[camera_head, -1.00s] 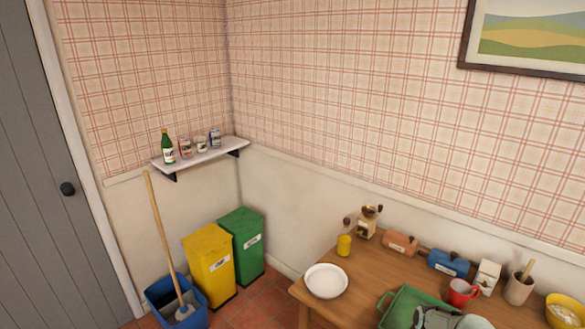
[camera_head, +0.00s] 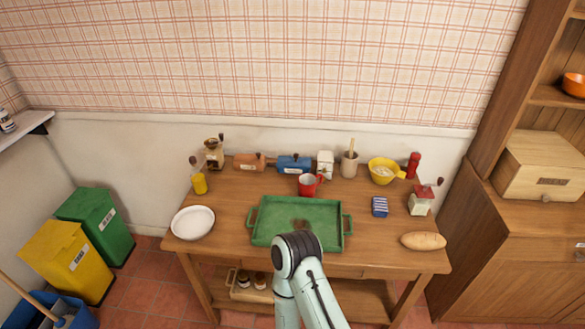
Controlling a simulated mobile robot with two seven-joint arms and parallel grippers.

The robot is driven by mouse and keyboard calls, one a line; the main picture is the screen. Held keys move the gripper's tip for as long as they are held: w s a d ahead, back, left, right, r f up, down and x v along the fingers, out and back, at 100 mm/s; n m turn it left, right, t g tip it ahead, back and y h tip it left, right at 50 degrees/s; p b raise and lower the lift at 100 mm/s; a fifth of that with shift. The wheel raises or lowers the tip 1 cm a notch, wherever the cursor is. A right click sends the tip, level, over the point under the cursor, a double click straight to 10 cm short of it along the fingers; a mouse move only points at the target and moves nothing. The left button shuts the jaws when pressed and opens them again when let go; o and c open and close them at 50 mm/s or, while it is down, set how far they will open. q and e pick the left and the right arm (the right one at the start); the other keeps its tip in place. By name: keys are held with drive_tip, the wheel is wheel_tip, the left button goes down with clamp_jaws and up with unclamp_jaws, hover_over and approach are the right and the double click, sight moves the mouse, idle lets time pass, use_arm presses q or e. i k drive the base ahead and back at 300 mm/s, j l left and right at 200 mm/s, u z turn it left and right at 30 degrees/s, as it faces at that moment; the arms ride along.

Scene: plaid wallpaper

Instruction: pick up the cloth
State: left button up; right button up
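A small blue-and-white striped rectangle (camera_head: 380,206), which looks like a folded cloth, lies on the wooden table right of the green tray. It is apart from the tray and nothing covers it. One of my arms, pale green with a black joint, reaches up from the bottom middle over the tray's front edge, left of the cloth. I cannot tell which arm it is. No gripper fingers can be made out, and nothing of mine touches the cloth.
The green tray (camera_head: 265,238) fills the table's middle. A red mug (camera_head: 308,186), yellow bowl (camera_head: 381,174), red-and-white grinder (camera_head: 421,203) and bread loaf (camera_head: 423,241) stand around the cloth. A white plate (camera_head: 193,222) is at left. A wooden cabinet (camera_head: 478,235) stands to the right.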

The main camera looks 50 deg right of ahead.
sight(379, 206)
drive_tip(key=z, duration=2.35)
